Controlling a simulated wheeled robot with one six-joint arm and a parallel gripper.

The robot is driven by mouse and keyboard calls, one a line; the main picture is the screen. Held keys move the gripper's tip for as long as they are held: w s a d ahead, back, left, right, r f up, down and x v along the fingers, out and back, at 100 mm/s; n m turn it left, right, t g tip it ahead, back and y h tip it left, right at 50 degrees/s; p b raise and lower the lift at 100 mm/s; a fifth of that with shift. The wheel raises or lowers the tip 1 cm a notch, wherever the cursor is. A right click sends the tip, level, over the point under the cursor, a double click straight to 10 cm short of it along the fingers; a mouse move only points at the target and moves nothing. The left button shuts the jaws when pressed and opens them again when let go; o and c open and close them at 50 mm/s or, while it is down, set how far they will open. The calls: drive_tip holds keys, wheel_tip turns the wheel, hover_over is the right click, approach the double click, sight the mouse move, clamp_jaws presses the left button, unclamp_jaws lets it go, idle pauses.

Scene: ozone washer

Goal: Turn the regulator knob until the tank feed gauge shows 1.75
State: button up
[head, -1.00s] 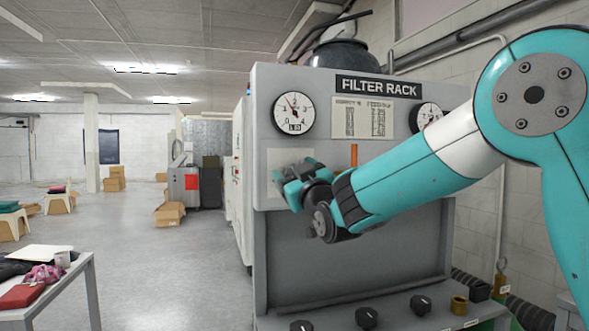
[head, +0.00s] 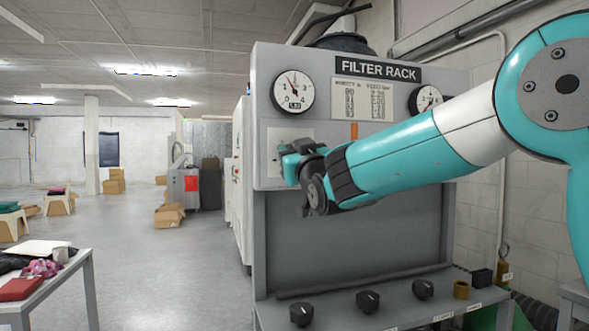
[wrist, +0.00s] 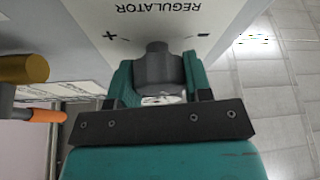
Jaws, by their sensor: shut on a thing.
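The regulator knob (wrist: 160,68) is dark grey and sits on a white plate marked REGULATOR (wrist: 155,15), with + and - marks. In the wrist view the teal fingers of my gripper (wrist: 158,78) are shut on the knob, one on each side. In the head view my gripper (head: 295,163) is at the panel below the left gauge and hides the knob. The left gauge (head: 294,91) is round and white; its needle points up and slightly left. Its small readout is too blurred to read surely. A right gauge (head: 427,99) is partly hidden by my arm. I cannot tell which gauge is the tank feed.
A printed table (head: 362,99) and an orange strip (head: 354,131) are on the grey filter rack (head: 262,230). Several black knobs (head: 368,301) and a brass-coloured cylinder (head: 461,289) are on its lower ledge. Open floor lies to the left.

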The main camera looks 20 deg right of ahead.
idle(0.3)
drive_tip(key=o, duration=0.9)
drive_tip(key=shift+b+v, duration=3.7)
drive_tip(key=shift+v, duration=5)
